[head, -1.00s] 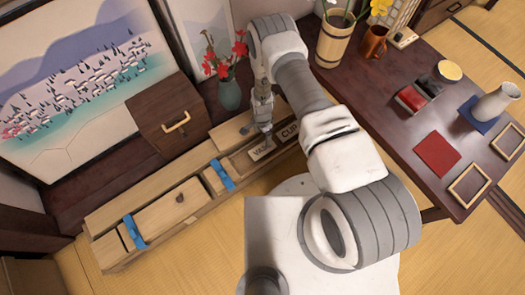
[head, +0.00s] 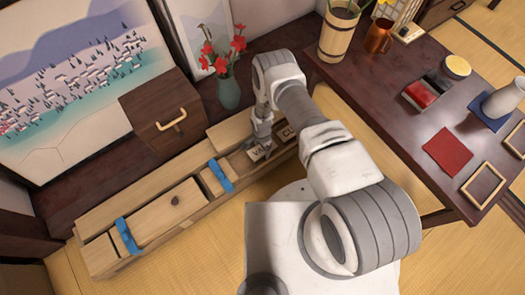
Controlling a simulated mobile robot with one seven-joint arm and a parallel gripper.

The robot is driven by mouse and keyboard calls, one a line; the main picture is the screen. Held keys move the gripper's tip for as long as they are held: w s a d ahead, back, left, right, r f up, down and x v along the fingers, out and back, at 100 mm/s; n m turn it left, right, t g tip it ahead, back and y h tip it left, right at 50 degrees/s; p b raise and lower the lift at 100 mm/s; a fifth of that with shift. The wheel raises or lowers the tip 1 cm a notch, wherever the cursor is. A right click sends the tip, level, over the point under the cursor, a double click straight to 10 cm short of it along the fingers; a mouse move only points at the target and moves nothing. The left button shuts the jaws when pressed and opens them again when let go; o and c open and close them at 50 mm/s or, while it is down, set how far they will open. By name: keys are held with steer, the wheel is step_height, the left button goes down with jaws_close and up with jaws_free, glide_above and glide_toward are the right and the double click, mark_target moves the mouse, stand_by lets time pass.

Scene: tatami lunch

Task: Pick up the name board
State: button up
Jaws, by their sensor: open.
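Two small pale boards with dark lettering lie in the right part of a long wooden box (head: 98,257). The left board (head: 256,154) shows letters like "VA", and the right board (head: 287,133) shows letters like "CU". The rest of their lettering is hidden or too small to read, so I cannot tell which is the name board. My gripper (head: 261,143) is open and points down just above the left board, covering part of it. I cannot tell whether the fingers touch it.
Blue straps (head: 221,175) cross the box. A wooden chest (head: 165,115) with a handle and a green vase (head: 229,93) of red flowers stand behind it. A dark table (head: 395,125) at right holds a wooden bucket (head: 337,38), a copper mug (head: 379,37) and other small things.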

steer(key=c, duration=1.1)
steer(key=shift+r, duration=0.15)
steer(key=shift+c, duration=0.2)
